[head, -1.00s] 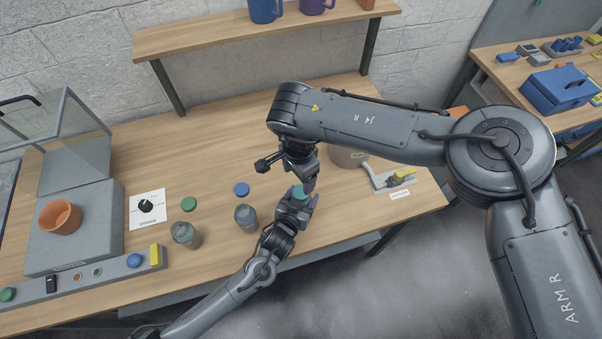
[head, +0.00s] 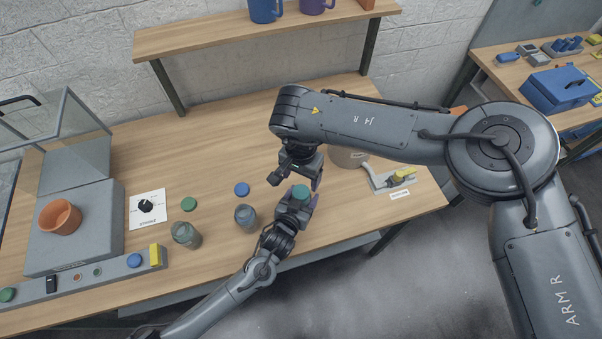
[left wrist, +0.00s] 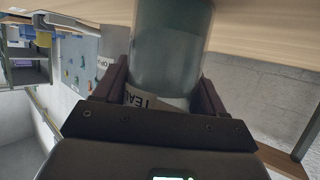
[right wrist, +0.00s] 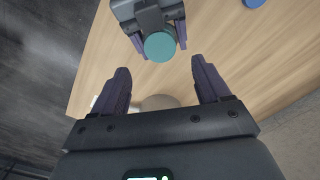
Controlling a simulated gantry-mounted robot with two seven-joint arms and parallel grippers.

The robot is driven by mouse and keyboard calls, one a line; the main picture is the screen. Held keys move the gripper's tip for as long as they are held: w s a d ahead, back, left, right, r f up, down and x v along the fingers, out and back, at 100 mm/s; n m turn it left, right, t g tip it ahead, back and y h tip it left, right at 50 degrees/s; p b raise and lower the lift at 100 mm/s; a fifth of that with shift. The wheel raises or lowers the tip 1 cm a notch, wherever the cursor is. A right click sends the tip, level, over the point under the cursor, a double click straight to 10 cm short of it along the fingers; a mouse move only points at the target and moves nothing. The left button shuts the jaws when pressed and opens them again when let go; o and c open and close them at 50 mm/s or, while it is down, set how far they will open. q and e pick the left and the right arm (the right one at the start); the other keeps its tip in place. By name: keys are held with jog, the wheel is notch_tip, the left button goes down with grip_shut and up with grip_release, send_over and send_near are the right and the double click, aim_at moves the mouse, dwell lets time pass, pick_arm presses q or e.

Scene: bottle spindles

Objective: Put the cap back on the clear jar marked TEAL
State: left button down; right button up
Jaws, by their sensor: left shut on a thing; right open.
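The clear jar marked TEAL (left wrist: 170,50) is between my left gripper's fingers, its label partly showing. My left gripper (head: 296,208) is shut on it, above the table's front edge.
Two other clear jars (head: 186,235) (head: 246,218) stand to the left on the table. A green cap (head: 189,204) and a blue cap (head: 241,189) lie near them. A brown round container (head: 348,158) is behind my right gripper, with a tray (head: 393,181) beside it.

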aim_at(301, 191)
jog(key=shift+f, duration=3.7)
jog(key=c, duration=1.1)
jog(key=m, duration=0.3)
jog(key=o, duration=1.2)
jog(key=shift+c, duration=0.2)
